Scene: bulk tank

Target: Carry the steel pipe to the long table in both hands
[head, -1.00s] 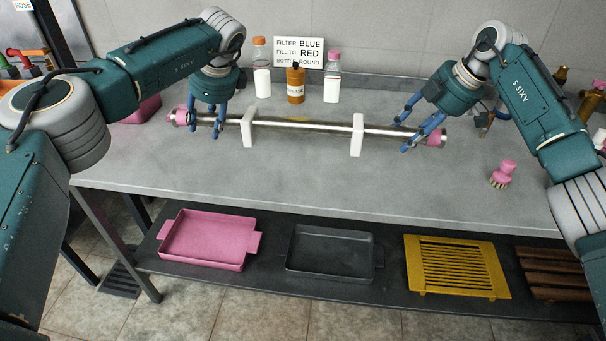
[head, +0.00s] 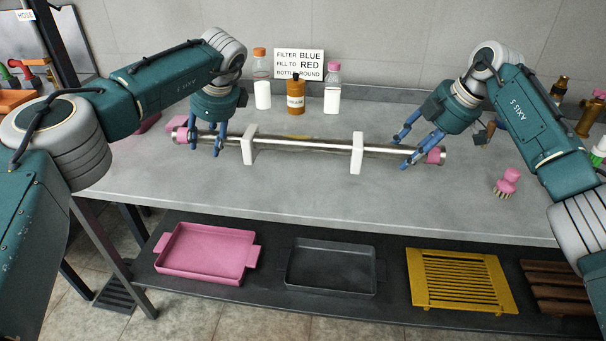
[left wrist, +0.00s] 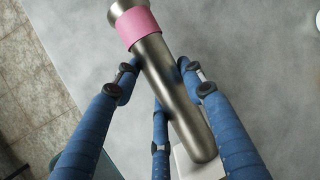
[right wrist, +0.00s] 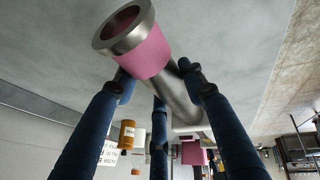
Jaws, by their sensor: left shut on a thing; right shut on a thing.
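The steel pipe (head: 305,145) lies lengthwise left to right over a grey metal table (head: 290,195). It has a pink band near each end. Two white blocks, a left one (head: 249,148) and a right one (head: 356,158), sit at its middle stretch. My left gripper (head: 207,145) is shut on the pipe near its left end, inside the pink band (left wrist: 138,27). My right gripper (head: 405,151) is shut on it near its right end, by the other pink band (right wrist: 143,55). I cannot tell whether the pipe is clear of the table by much.
Behind the pipe stand an orange-capped bottle (head: 262,88), a brown bottle (head: 295,98), a pink-capped bottle (head: 332,90) and a sign (head: 299,63). A pink brush (head: 508,183) is at right. A lower shelf holds a pink tray (head: 205,253), black tray (head: 330,265) and yellow rack (head: 460,280).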

